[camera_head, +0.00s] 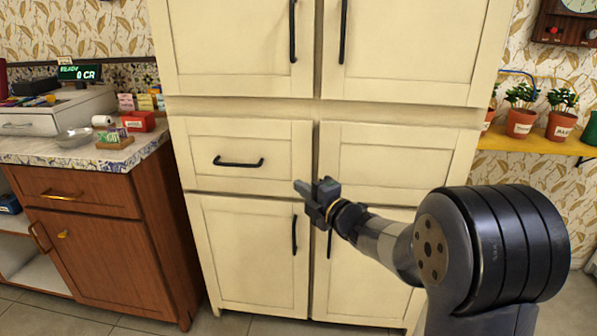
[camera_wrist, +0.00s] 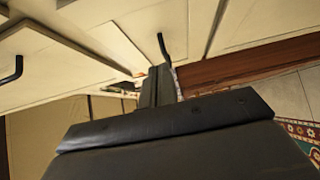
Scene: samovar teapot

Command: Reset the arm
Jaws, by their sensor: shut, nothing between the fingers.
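My gripper (camera_head: 312,190) is in front of the cream cabinet (camera_head: 245,155), near its centre seam and right of the left drawer's black handle (camera_head: 238,162). Its fingers are shut and hold nothing. The arm reaches in from the lower right in the head view. In the wrist view the dark gripper (camera_wrist: 158,85) points toward cream cabinet panels, with a black handle (camera_wrist: 163,47) just beyond the fingers. I cannot tell whether the gripper touches the cabinet.
A wooden counter (camera_head: 95,225) stands to the left with a cash register (camera_head: 50,108), a glass bowl (camera_head: 73,137) and a red box (camera_head: 138,121) on it. A yellow shelf (camera_head: 540,143) with potted plants (camera_head: 520,122) is at the right. Tiled floor lies below.

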